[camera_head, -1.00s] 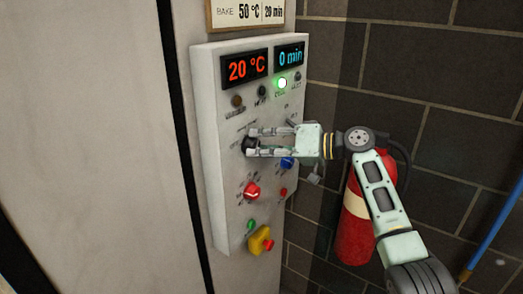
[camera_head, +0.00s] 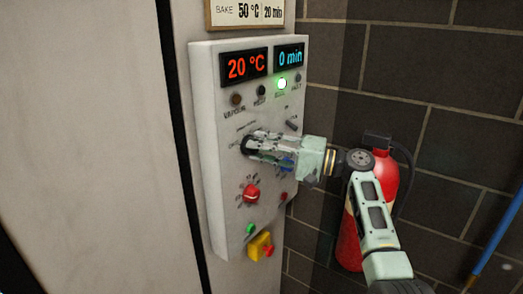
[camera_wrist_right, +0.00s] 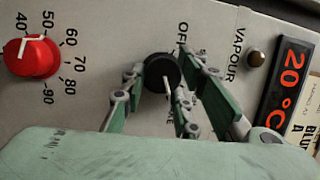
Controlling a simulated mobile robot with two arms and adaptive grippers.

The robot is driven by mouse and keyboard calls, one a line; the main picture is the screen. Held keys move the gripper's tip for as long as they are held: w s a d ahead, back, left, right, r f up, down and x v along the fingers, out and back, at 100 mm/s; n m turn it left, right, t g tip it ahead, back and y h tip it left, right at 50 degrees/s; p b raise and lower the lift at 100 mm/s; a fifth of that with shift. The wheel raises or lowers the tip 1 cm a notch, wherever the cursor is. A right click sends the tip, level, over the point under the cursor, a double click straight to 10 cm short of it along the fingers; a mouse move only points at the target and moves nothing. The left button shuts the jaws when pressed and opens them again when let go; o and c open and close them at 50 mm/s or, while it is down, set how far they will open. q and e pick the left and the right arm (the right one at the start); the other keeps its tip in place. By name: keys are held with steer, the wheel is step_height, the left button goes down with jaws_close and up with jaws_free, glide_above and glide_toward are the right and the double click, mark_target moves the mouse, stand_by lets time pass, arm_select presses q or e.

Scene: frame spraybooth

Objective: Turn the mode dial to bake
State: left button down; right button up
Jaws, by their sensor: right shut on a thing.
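The mode dial is a black round knob (camera_wrist_right: 160,72) with a white pointer line. In the head view the black dial (camera_head: 246,146) is partly hidden behind my right gripper (camera_head: 258,147). My right gripper is shut on the dial, its green-and-grey fingers on either side of it in the wrist view. The pointer slants toward the bottom of the wrist picture, toward a label ending in "KE" that the fingers partly cover. An "OFF" label shows above right of the dial there. My left gripper is not in view.
Displays read 20 °C and 0 min. A red fire extinguisher (camera_head: 349,240) stands behind my right arm.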

steer(key=shift+s+f+m, duration=0.1)
steer(key=shift+f+m, duration=0.2)
steer(key=shift+f, duration=0.3)
steer(key=o, duration=1)
steer(key=shift+r, duration=0.25)
steer(key=shift+d, duration=0.1)
steer(key=v, duration=1.1)
steer(key=shift+d+f, duration=0.2)
steer(key=shift+d, duration=0.2)
